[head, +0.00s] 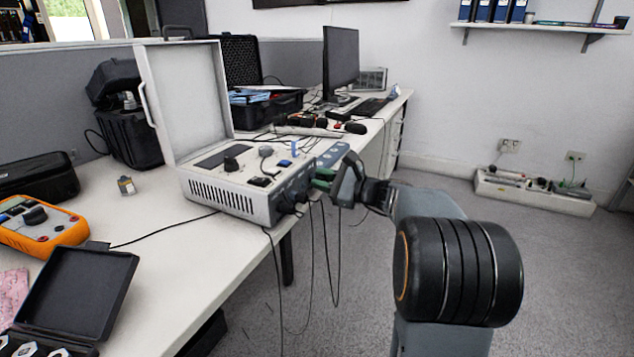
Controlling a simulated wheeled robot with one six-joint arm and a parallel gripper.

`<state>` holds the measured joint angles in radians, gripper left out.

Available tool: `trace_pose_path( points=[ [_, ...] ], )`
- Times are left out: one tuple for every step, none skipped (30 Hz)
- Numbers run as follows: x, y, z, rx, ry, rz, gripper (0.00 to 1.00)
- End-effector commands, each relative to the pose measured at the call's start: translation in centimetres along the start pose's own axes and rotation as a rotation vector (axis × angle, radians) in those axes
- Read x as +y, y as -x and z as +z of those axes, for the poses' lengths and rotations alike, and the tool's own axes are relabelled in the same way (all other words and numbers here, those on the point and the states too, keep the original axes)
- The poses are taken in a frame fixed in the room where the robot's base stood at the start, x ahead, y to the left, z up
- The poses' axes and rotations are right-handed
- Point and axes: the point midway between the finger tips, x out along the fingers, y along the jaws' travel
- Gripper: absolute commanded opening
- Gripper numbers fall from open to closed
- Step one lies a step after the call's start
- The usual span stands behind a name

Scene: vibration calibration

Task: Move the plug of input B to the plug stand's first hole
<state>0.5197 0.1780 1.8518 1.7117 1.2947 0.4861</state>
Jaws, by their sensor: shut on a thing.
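The calibration unit (228,198) is a white case with its lid (185,95) standing open, near the table's right edge. Its front panel faces right, towards my arm, with dark plugs (289,201) and hanging cables on it. My gripper (318,180), with greenish fingertips, is at the right end of this panel. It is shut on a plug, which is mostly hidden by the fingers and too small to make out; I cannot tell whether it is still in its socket. A blue-grey block with holes, seemingly the plug stand (334,152), lies just behind my gripper.
Thin black cables (335,270) hang over the table edge below the unit. An orange meter (42,226) and an open black case (78,290) lie at the left. A monitor (340,62) stands at the back.

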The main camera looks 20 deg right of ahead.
Motion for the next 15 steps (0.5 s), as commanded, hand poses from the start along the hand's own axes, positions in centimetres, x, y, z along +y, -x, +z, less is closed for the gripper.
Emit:
trace_pose_path(
  points=[
    [0.05,0.00,-0.01,-0.001,0.011,0.001,0.00],
    [0.06,0.00,-0.01,-0.001,0.015,0.001,0.00],
    [0.06,0.00,-0.01,-0.001,0.021,0.001,0.00],
    [0.06,0.00,-0.01,-0.001,0.025,0.001,0.00],
    [0.06,0.00,-0.01,-0.001,0.029,0.001,0.00],
    [0.06,0.00,-0.01,-0.001,0.035,0.001,0.00],
    [0.06,0.00,-0.01,-0.001,0.040,0.001,0.00],
    [0.06,0.00,0.00,-0.001,0.044,0.001,0.00],
    [0.06,0.00,0.00,-0.001,0.050,0.001,0.00],
    [0.05,0.00,0.00,-0.001,0.054,0.001,0.00],
    [0.05,0.00,0.00,-0.001,0.058,0.001,0.00],
    [0.05,0.00,0.00,-0.001,0.064,0.001,0.00],
    [0.05,-0.01,0.01,-0.001,0.068,0.001,0.00],
    [0.05,-0.01,0.01,-0.001,0.072,0.001,0.00],
    [0.04,-0.01,0.01,-0.001,0.077,0.001,0.00]
  ],
)
